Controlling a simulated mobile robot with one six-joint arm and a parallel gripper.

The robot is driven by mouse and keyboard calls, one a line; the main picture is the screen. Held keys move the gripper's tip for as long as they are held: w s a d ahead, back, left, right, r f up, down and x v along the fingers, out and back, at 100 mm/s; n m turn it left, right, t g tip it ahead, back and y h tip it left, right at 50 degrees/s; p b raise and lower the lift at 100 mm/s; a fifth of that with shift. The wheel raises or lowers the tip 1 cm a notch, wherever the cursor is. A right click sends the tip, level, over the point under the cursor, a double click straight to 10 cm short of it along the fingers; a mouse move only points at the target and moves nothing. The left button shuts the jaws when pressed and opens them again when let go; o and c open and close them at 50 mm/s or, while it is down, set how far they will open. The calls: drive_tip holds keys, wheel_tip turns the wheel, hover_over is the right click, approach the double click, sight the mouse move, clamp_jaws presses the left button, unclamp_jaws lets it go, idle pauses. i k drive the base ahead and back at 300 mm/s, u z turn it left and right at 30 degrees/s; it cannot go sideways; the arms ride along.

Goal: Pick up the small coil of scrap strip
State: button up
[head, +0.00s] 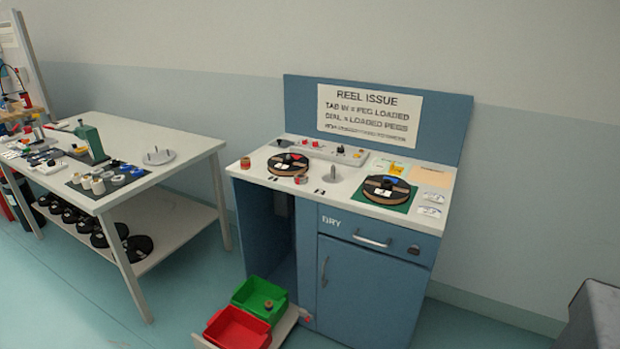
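A small brown coil-like roll (245,163) stands on the left end of the white counter of the blue reel issue station. A similar small brown piece (268,304) lies in the green bin (249,291) low in front of the station. A small pinkish-red round piece (300,179) sits at the front edge of the left reel (288,164). All are too small in the head view to tell for sure which is the scrap strip coil. My gripper is not in view.
A red bin (236,330) stands beside the green one on a low pull-out. A second reel lies on a green mat (384,201) at the counter's right. A white table (110,200) with spools and tools stands left. The floor between is clear.

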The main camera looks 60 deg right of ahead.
sight(300, 180)
drive_tip(key=u, duration=0.1)
drive_tip(key=i, duration=0.95)
drive_tip(key=z, duration=0.05)
